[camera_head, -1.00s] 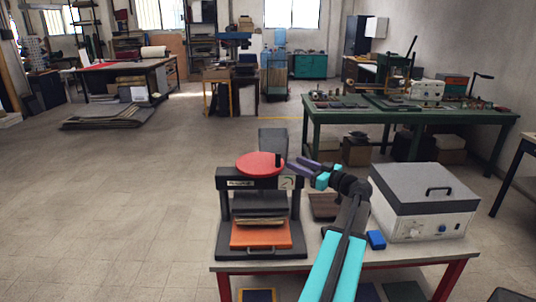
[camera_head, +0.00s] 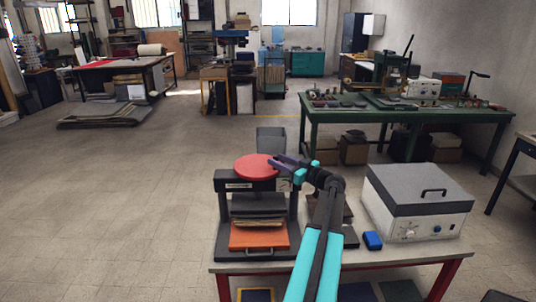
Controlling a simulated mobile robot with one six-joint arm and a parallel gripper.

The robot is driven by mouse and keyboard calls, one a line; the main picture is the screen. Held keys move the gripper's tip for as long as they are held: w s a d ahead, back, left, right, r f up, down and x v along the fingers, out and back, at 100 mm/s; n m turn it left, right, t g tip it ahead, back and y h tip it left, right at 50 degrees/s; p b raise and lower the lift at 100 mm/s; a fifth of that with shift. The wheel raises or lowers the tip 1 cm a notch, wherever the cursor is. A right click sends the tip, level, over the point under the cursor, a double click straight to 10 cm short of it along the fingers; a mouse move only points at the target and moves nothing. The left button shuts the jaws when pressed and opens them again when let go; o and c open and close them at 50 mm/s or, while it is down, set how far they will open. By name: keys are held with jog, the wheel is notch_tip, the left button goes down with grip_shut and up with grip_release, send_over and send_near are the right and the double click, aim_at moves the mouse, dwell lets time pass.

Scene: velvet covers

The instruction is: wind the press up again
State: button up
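The press (camera_head: 226,230) stands on the near table, a dark frame with a red round handwheel (camera_head: 252,167) on top. Under its crossbar is a dark stack (camera_head: 258,208), with an orange board (camera_head: 259,236) sticking out at the front below. My gripper (camera_head: 276,163) is at the right edge of the handwheel, reaching in from the right, with its purple-grey fingers at the place of the wheel's dark upright knob. The fingers hide the knob, so I cannot tell whether they are open around it or shut on it.
A grey-lidded white box unit (camera_head: 415,200) stands right of my arm, with a small blue block (camera_head: 373,240) beside it on the near table (camera_head: 400,252). A grey bin (camera_head: 271,139) is behind the press. The floor to the left is clear.

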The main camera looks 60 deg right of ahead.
aim_at(258, 162)
jog(key=shift+w+d+p, duration=0.25)
jog(key=shift+w+p, duration=0.25)
jog(key=shift+w, duration=0.95)
jog(key=shift+w+d+p, duration=0.2)
jog(key=shift+w+p, duration=0.3)
jog(key=shift+w, duration=0.95)
grip_shut()
